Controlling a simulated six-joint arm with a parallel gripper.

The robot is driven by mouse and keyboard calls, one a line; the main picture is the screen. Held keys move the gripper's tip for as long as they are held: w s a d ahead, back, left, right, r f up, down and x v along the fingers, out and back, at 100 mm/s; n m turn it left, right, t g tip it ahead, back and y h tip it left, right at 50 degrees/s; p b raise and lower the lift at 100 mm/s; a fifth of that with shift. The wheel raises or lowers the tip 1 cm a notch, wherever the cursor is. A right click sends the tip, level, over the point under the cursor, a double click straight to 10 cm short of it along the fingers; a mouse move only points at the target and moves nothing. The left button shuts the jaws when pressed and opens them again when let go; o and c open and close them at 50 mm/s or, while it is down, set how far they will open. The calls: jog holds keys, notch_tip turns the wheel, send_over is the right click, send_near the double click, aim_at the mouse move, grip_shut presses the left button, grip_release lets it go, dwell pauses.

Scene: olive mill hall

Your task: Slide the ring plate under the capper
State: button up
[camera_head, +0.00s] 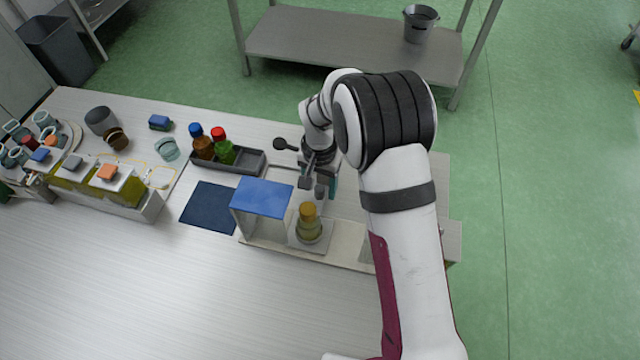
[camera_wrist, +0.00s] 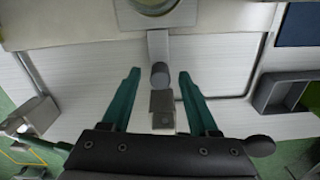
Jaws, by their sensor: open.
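The ring plate (camera_head: 327,244) is a pale square on a light track, with a bottle with an orange cap (camera_head: 308,222) standing on it. The capper appears to be the blue-topped stand (camera_head: 262,197) just left of the plate; the plate is beside it. In the wrist view the plate's edge (camera_wrist: 184,17) is at the top, and a grey bar with a round knob (camera_wrist: 160,75) sticks out from it towards me. My gripper (camera_wrist: 158,78) is open, its teal fingers either side of the knob, with gaps on both sides. My arm hides the track's right part in the head view.
A grey tray (camera_head: 250,163) with brown and green bottles stands behind the capper. A dark blue mat (camera_head: 208,207) lies to its left. Farther left are square oil bottles (camera_head: 110,180) and cups. The front of the table (camera_head: 150,290) is clear.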

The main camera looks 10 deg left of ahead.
notch_tip(320, 180, up, 16)
dwell(0.3)
jog(key=shift+f, duration=0.1)
notch_tip(320, 180, down, 16)
jog(key=m, duration=0.3)
jog(key=shift+r+m, duration=0.25)
jog(key=shift+m, duration=0.05)
jog(key=shift+c, duration=0.2)
grip_shut()
